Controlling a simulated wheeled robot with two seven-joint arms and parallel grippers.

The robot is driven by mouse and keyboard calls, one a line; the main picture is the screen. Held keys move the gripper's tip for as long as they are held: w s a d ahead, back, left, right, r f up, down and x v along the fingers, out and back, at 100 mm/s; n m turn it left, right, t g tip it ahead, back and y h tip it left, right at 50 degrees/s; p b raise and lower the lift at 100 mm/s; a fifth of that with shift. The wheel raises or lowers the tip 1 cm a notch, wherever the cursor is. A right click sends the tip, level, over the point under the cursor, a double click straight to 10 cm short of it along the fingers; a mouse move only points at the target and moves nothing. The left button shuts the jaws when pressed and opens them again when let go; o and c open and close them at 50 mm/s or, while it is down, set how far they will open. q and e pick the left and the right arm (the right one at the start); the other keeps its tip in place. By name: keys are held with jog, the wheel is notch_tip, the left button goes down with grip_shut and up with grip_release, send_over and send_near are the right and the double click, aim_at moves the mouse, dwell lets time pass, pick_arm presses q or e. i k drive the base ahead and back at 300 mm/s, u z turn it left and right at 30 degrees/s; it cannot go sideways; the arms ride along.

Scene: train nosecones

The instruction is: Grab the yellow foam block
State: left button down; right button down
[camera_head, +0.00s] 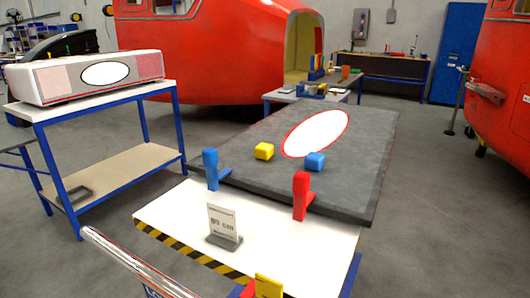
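A blue clamp-like upright (211,169) and a red one (301,196) stand at the slab's near edge. A small sign (223,222) stands on the white tabletop (290,246). A metal rail (130,262) crosses the lower left. A blue-framed table (60,115) stands left.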

aim_at(263, 151)
jog(key=k, duration=1.65)
jog(key=u, duration=1.55)
jog(key=i, duration=4.9)
jog(key=z, duration=3.3)
jog(key=i, duration=1.4)
